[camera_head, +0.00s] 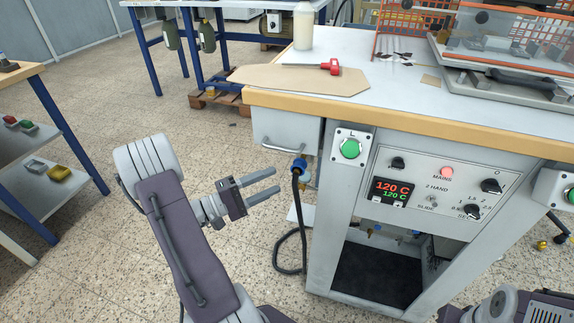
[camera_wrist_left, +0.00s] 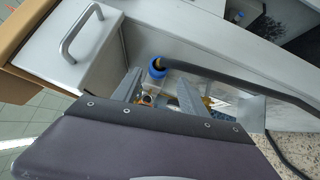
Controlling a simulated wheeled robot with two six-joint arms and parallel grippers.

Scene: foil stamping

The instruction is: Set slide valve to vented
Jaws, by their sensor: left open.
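My left gripper (camera_head: 277,181) is open and empty in the head view, its fingers pointing right toward a black hose with a blue collar (camera_head: 299,166) beside the machine's left side. In the left wrist view the same gripper (camera_wrist_left: 157,78) has its fingers apart, with the blue collar (camera_wrist_left: 156,68) showing between and beyond them. Brass-coloured fittings (camera_wrist_left: 150,98) show below the collar, partly hidden by the wrist. I cannot tell which part is the slide valve or how its slide stands. My right gripper is out of view.
The machine's control panel (camera_head: 433,190) reads 120 C twice. A drawer (camera_head: 280,132) with a handle is above the hose. A red-handled tool (camera_head: 330,67) lies on brown board (camera_head: 300,80). The black hose (camera_head: 277,250) hangs to the floor.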

